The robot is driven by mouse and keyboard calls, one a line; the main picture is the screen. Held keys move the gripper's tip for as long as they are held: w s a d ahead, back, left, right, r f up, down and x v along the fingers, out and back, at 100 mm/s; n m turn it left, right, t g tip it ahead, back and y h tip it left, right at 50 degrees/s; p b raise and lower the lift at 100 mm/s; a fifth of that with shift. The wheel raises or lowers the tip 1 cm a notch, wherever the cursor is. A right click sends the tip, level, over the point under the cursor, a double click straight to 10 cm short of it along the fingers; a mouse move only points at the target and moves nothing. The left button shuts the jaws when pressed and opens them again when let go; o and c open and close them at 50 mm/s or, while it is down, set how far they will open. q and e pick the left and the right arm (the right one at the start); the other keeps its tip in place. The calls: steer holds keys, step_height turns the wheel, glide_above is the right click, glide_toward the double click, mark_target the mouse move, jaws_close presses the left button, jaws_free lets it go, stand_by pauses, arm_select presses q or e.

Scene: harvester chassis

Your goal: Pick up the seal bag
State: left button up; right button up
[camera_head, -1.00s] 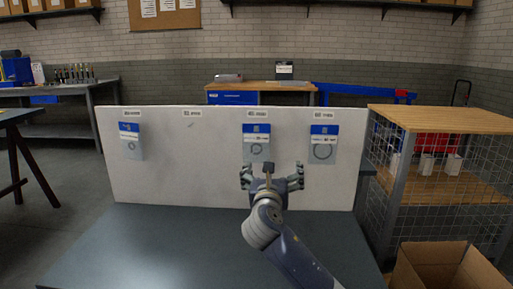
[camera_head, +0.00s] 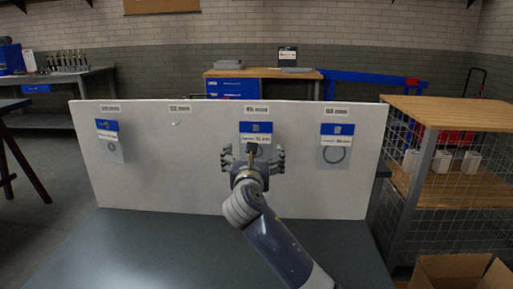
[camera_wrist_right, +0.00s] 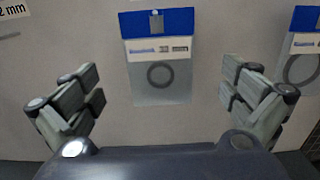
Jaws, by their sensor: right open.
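Three clear seal bags with blue-and-white headers hang on an upright white board (camera_head: 210,190). The middle bag (camera_head: 256,127) hangs under a size label, and its lower part is hidden behind my right gripper (camera_head: 252,155). In the right wrist view the middle bag (camera_wrist_right: 160,75) shows a dark ring inside and lies centred ahead, between my open fingers, which are apart from it. The left bag (camera_head: 111,142) and the right bag (camera_head: 336,147) hang to either side. My right gripper is open and empty. My left gripper is not in view.
A bare hook (camera_head: 176,123) sits on the board between the left and middle bags. A dark table (camera_head: 130,245) lies below the board. A wire-sided wooden shelf (camera_head: 440,108) and an open cardboard box (camera_head: 450,270) stand at the right.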

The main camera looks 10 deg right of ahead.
mark_target(256, 141)
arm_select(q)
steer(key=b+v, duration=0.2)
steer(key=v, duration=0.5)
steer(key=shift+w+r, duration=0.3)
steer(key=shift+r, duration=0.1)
arm_select(e)
steer(key=shift+x, duration=4.4)
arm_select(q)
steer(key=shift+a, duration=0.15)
arm_select(e)
steer(key=c, duration=0.9)
